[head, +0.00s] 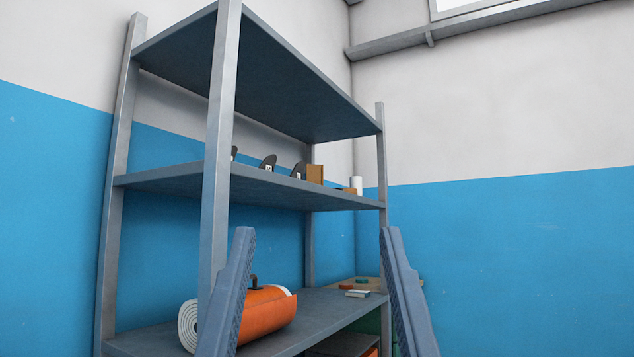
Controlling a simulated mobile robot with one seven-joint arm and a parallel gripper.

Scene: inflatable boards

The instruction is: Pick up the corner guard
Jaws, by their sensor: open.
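My gripper (314,232) is open, with its two blue-grey fingers rising from the bottom of the head view and nothing held between them. On the middle shelf (200,179), beyond and above the fingertips, stands a small brown upright piece (315,174). It looks most like the corner guard, but it is too small to be sure. Dark fins (268,163) stand to its left. A low brown piece (348,190) and a white cylinder (356,184) are to its right.
A grey shelf rack has a front post (220,140) left of my gripper. An orange and white roll (265,312) lies on the lower shelf (325,308), partly behind the left finger. Small pieces (357,293) lie farther right. The space before the blue wall (520,260) looks clear.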

